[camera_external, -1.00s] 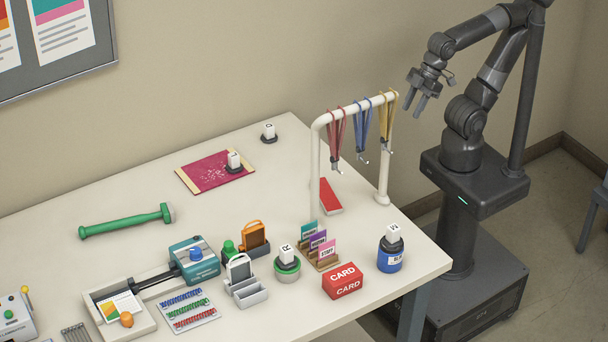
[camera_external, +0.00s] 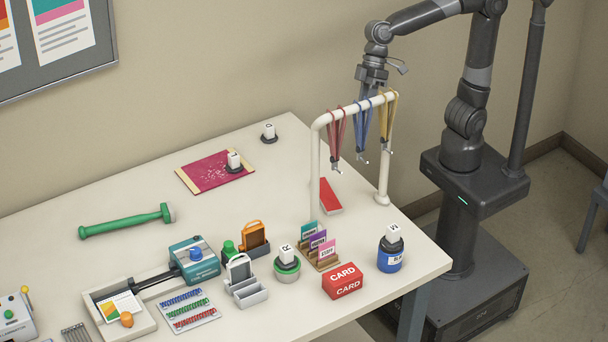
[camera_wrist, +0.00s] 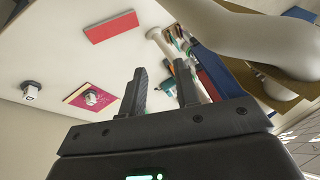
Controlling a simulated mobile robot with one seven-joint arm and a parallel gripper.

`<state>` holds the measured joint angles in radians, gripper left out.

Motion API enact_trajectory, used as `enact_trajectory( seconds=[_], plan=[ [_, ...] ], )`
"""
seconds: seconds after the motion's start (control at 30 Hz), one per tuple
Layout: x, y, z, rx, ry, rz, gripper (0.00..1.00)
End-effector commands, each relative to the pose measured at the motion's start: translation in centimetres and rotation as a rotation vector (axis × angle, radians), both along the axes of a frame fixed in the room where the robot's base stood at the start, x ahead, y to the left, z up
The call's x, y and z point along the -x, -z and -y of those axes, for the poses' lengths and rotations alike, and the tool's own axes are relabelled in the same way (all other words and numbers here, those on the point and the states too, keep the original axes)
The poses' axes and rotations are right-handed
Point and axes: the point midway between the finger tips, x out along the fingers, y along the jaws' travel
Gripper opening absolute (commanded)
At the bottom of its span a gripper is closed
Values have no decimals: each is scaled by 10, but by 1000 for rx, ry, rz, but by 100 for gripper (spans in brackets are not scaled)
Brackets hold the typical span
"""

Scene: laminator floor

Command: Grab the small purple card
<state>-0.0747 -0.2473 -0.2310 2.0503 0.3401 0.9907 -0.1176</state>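The small purple card (camera_external: 318,239) stands upright in a wooden card holder (camera_external: 328,264) near the table's front right. A teal card (camera_external: 309,229) stands behind it and a pink card (camera_external: 327,248) in front. My gripper (camera_external: 371,92) is high, pointing down at the top bar of the white lanyard stand, well apart from the cards. Its fingertips are partly hidden there by the lanyards and bar. In the wrist view my gripper (camera_wrist: 161,68) has its two fingers apart with nothing held between them. I cannot make out the purple card clearly in that view.
The white lanyard stand (camera_external: 316,165) with red, blue and yellow lanyards rises between my gripper and the card holder. A red card box (camera_external: 342,281), a blue bottle (camera_external: 390,258) and a green-based stamp (camera_external: 287,266) surround the holder. The table's middle is mostly clear.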

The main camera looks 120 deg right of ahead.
Motion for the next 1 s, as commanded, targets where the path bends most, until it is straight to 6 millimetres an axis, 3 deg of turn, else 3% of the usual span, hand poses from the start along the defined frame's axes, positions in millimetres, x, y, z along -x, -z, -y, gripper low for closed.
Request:
enact_trajectory(
  seconds=[0.03, 0.2, 0.4, 0.57, 0.67, 0.83, 0.9, 1.0],
  plan=[
    [-26, -13, -3, -52, 28, 16, 29],
    [-102, -57, -17, -231, 110, 81, 29],
    [-160, -91, -29, -369, 159, 135, 29],
    [-196, -111, -44, -452, 175, 166, 29],
    [-215, -120, -76, -496, 161, 158, 29],
    [-230, -127, -167, -556, 111, 92, 29],
    [-234, -121, -194, -558, 94, 62, 29],
    [-240, -95, -210, -504, 70, 25, 29]
  ],
)
